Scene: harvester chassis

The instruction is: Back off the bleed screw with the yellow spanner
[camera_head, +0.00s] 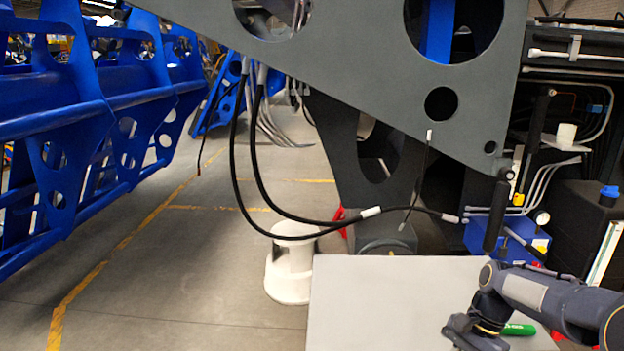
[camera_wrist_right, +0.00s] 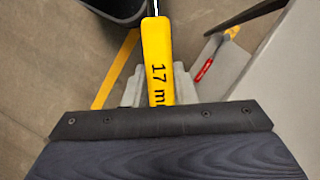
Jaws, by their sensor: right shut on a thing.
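The yellow spanner (camera_wrist_right: 158,62), its handle marked "17 m…", is held in my right gripper (camera_wrist_right: 160,88). The grey fingers are shut on either side of the handle, which points away from the palm. The spanner's far end runs out of the top of the wrist view. In the head view my right gripper (camera_head: 468,333) is low over the grey table at the lower right, and I cannot make out the spanner there. I cannot pick out the bleed screw; a blue block (camera_head: 508,234) with hoses and metal pipes sits on the chassis at right. My left gripper is not in view.
The grey table (camera_head: 390,295) is mostly bare; a green-handled thing (camera_head: 518,329) lies beside my right arm. Black hoses (camera_head: 240,170) hang below the grey chassis plate (camera_head: 370,60). A white stool (camera_head: 289,270) stands left of the table. Floor at left is open.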

